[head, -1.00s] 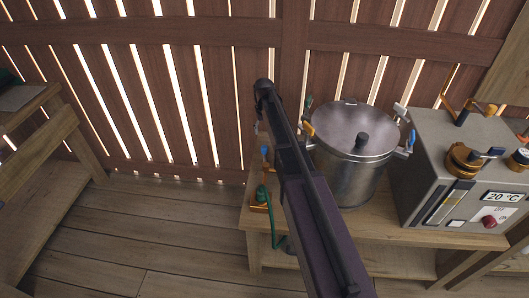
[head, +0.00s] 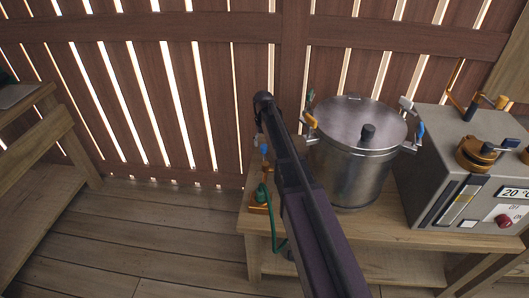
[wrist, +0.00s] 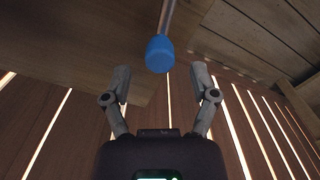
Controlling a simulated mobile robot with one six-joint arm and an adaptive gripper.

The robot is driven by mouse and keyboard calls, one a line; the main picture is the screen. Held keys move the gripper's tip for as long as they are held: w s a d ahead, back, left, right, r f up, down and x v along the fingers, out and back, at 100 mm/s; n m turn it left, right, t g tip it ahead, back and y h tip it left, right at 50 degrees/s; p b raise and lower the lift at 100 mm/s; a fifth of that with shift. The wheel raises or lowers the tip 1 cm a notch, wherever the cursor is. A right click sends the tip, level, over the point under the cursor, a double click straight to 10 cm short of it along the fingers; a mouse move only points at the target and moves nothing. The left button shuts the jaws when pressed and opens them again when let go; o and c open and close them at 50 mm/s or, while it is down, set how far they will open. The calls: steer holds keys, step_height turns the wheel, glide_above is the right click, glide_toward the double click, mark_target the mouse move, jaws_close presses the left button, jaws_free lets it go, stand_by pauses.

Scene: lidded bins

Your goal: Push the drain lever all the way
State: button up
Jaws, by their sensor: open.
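The drain lever shows in the wrist view as a blue knob (wrist: 160,54) on a thin metal rod. In the head view its small blue tip (head: 264,149) stands above an orange fitting at the bench's left end. My gripper (wrist: 162,84) is open and empty. In the wrist view the knob lies between and just beyond the two fingertips; I cannot tell if either touches it. In the head view my arm hides most of the gripper.
A lidded steel pot (head: 357,150) stands right of my arm on the wooden bench (head: 400,232). A grey control box (head: 465,165) is farther right. A green hose (head: 275,225) hangs at the bench's left end. A slatted wall is behind; the floor at left is clear.

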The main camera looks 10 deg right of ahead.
mark_target(264, 145)
steer(key=shift+f+b, duration=1.5)
steer(key=shift+f, duration=0.3)
